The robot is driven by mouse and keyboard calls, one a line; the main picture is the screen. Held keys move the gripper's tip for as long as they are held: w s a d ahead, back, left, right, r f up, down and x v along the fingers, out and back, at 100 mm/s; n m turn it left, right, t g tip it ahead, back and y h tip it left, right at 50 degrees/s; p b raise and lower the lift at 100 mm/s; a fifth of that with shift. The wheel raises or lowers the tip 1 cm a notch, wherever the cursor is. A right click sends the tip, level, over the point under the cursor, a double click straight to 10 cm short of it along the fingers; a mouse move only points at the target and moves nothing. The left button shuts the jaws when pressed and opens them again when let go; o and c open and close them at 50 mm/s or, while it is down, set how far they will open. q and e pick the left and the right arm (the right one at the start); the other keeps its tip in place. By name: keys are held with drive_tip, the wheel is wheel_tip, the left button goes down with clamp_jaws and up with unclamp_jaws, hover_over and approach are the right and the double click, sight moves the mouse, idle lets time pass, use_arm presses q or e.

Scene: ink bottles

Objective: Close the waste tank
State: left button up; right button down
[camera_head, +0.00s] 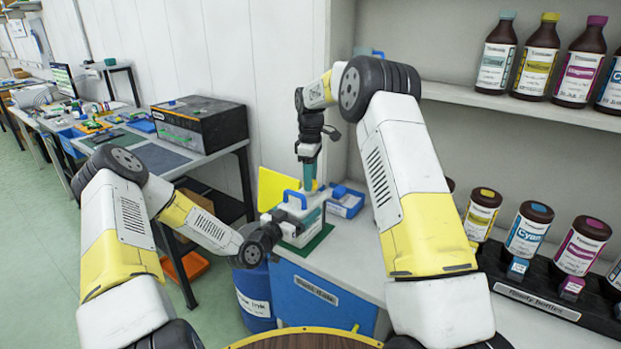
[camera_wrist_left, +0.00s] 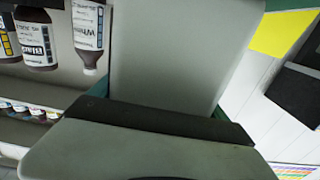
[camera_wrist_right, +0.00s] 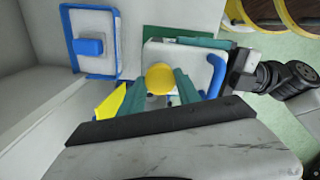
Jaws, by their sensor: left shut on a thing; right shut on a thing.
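The waste tank (camera_head: 299,229) is a pale, low container with blue handles. It sits on a green mat at the front of a white bench. My right gripper (camera_head: 308,184) points straight down above the tank. In the right wrist view its teal fingers (camera_wrist_right: 160,92) are shut on a round yellow cap (camera_wrist_right: 158,77) over the tank. Whether the cap is seated on the opening is hidden. My left gripper (camera_head: 277,229) is shut at the tank's left side. In the left wrist view a pale panel (camera_wrist_left: 180,55) of the tank fills the space between its fingers.
A blue drum (camera_head: 255,296) stands below at the bench's left. A bottle rack (camera_head: 540,297) and a shelf of brown bottles (camera_head: 540,60) are at the right.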

drive_tip(key=shift+f, duration=0.4)
